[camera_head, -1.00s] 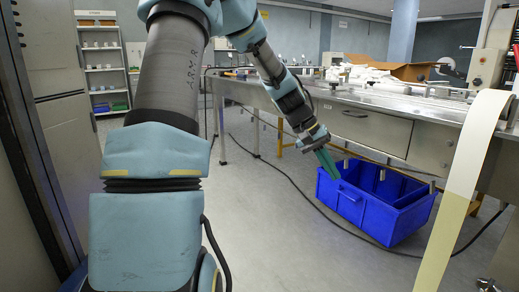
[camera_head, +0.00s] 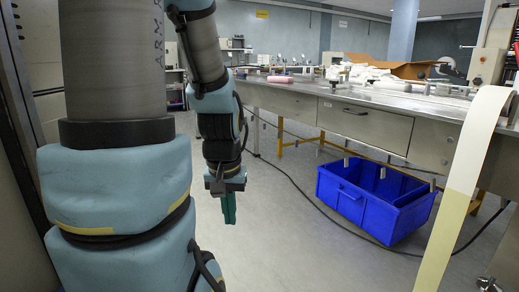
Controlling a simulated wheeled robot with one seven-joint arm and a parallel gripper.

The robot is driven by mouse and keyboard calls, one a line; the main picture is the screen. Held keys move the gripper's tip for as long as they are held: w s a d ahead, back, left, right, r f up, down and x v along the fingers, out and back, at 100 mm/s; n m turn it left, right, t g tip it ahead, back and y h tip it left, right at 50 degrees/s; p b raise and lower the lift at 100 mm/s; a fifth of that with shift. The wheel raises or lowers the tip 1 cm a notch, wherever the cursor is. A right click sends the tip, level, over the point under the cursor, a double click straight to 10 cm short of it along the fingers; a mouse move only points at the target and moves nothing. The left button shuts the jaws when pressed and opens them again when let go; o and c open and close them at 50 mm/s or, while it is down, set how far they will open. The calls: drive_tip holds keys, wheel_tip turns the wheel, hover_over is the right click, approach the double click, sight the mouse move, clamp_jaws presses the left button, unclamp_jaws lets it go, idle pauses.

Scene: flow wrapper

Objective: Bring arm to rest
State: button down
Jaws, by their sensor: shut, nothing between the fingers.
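My arm fills the left side of the head view, its links in light blue covers. My gripper (camera_head: 229,208) hangs down at the end of the arm, left of the blue crate and above the open floor. Its green fingers are together, with nothing seen between them. It touches nothing that I can see.
A blue crate (camera_head: 350,203) stands on the floor below the steel bench (camera_head: 370,125). A pink roll (camera_head: 280,79) lies on the bench top. A pale film strip (camera_head: 462,190) hangs at the right. A black cable crosses the floor. Floor (camera_head: 285,255) left of the crate is clear.

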wheel_tip(320, 180, up, 29)
drive_tip(key=p, duration=2.7)
drive_tip(key=shift+p, duration=0.35)
